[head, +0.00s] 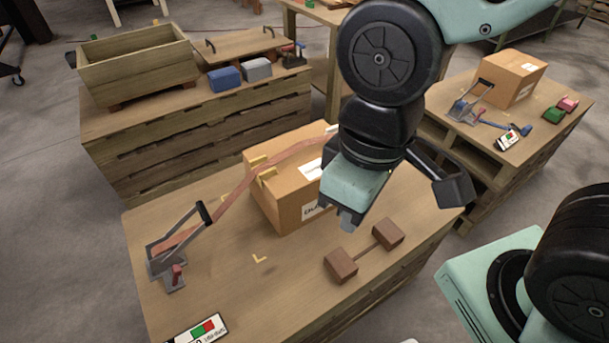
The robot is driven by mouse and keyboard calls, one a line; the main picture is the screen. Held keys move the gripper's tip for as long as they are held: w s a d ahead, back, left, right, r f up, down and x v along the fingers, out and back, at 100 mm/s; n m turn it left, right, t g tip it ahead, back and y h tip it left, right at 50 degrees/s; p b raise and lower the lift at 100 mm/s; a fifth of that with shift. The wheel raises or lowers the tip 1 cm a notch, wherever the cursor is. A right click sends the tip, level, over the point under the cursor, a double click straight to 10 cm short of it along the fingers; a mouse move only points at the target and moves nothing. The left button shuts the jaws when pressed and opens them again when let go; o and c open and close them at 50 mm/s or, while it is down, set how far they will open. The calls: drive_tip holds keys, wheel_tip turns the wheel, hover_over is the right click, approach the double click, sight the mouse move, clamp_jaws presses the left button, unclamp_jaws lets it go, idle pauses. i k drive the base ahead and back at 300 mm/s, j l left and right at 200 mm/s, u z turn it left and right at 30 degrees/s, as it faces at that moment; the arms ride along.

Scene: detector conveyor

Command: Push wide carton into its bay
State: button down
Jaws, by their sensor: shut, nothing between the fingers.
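The wide carton (272,211) is a brown box with white labels. It stands upright on the near wooden table (215,285), partly hidden by my gripper and arm. A reddish strap (240,195) runs over or in front of it, with yellow pieces at its top edge. My gripper (347,224) is shut and empty, pointing down in front of the carton's right part. I cannot tell whether it touches the carton. A yellow corner mark (259,259) lies on the tabletop in front of the carton; I cannot tell the bay's full outline.
Two brown blocks (341,265) joined by a rod lie in front of my gripper. A metal lever clamp (168,262) stands at left, with a red-green panel (197,328) near the front edge. Another table holds a wooden crate (140,68); a right table holds another carton (513,78).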

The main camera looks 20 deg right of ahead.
sight(288, 198)
drive_tip(key=i+l, duration=0.1)
drive_tip(key=l, duration=0.5)
drive_tip(key=i+l+u, duration=0.1)
drive_tip(key=l, duration=0.55)
drive_tip(key=i+l, duration=0.1)
drive_tip(key=l, duration=0.5)
